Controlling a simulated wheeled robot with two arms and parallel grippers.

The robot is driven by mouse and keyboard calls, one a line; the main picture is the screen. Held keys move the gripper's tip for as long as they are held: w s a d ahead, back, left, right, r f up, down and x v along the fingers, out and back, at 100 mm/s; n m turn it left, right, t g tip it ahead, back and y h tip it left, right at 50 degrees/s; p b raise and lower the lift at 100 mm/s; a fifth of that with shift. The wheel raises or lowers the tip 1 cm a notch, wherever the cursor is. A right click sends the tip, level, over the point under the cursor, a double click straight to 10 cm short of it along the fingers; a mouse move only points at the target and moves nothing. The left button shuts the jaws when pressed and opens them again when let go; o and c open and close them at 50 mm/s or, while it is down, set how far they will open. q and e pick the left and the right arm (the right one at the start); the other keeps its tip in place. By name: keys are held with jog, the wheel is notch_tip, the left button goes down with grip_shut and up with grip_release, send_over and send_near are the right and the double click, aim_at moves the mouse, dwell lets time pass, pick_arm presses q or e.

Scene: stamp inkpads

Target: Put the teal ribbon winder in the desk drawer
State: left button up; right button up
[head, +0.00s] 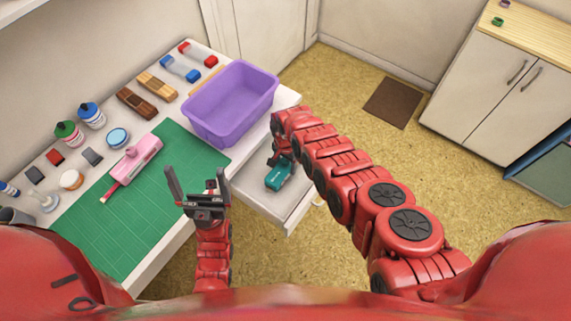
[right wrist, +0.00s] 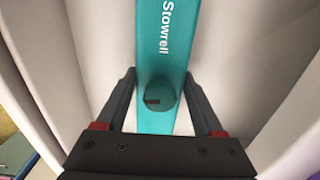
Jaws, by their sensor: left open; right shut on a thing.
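The teal ribbon winder (head: 280,176) is inside the outline of the open desk drawer (head: 284,207) in the head view. My right gripper (head: 275,160) reaches down over the drawer and is shut on the winder. The right wrist view shows the winder (right wrist: 166,45), lettered "Stowrell", between the two fingers of my right gripper (right wrist: 162,85), with pale drawer surfaces around it. I cannot tell whether the winder touches the drawer floor. My left gripper (head: 198,172) is open and empty above the green mat's right side.
A purple bin (head: 231,103) stands on the desk behind the drawer. A pink tool (head: 137,157) lies on the green cutting mat (head: 75,222). Ink bottles, stamps and pads line the desk's left side. A cabinet (head: 495,85) stands at the far right.

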aim_at(285, 160)
jog(key=o, duration=1.5)
jog(key=shift+f, duration=0.15)
jog(key=shift+c, duration=0.2)
notch_tip(285, 160, up, 4)
jog(key=p, duration=0.3)
jog(key=shift+d+r, duration=0.15)
jog(key=shift+r, duration=0.1)
jog(key=shift+w+a+r, duration=0.1)
jog(key=shift+a+r, duration=0.1)
jog(key=shift+d+r+b, duration=0.1)
jog(key=shift+r+b, duration=0.2)
jog(key=shift+r, duration=3.45)
